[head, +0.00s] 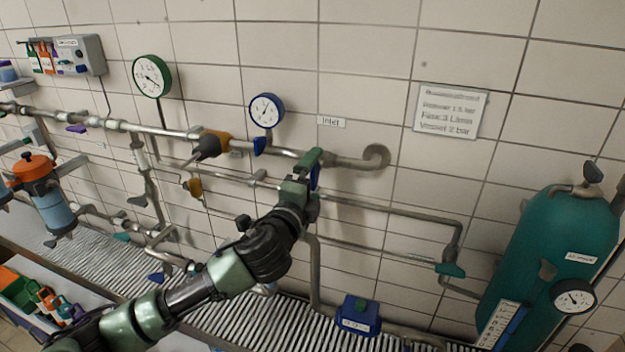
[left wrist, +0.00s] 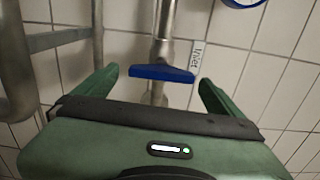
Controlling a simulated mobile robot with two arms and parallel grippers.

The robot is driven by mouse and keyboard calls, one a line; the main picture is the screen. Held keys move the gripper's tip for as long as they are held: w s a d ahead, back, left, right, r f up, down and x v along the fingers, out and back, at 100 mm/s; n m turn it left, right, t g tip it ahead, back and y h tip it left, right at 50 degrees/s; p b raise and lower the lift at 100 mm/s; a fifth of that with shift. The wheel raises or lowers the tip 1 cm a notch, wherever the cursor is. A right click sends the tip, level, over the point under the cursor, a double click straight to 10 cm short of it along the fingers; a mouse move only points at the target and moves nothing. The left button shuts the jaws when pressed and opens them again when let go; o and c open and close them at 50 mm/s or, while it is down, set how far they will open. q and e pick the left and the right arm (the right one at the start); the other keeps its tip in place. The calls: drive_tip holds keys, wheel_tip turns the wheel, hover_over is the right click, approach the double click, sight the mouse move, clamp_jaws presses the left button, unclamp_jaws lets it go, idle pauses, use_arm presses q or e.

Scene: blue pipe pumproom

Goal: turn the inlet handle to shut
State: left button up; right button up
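The inlet handle (left wrist: 162,73) is a blue lever on a grey pipe, beside the Inlet label (left wrist: 197,60). In the left wrist view it lies crosswise to the pipe. My left gripper (left wrist: 158,82) is open, with one green finger on each side of the handle and visible gaps at both ends. In the head view my left gripper (head: 307,172) is at the pipe below the label and hides most of the handle; only a blue sliver (head: 315,178) shows. My right gripper is not in view.
A blue-rimmed gauge (head: 266,110) and a green-rimmed gauge (head: 152,76) stand above the pipe. An orange-brown fitting (head: 214,144) with a dark knob sits left of my gripper. A teal tank (head: 548,250) stands at right, and a blue box (head: 358,315) sits below.

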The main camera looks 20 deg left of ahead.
use_arm(q)
drive_tip(key=shift+s+f, duration=0.1)
drive_tip(key=shift+s, duration=0.2)
drive_tip(key=s+b, duration=0.3)
drive_tip(key=s, duration=0.4)
drive_tip(key=shift+s+a, duration=0.1)
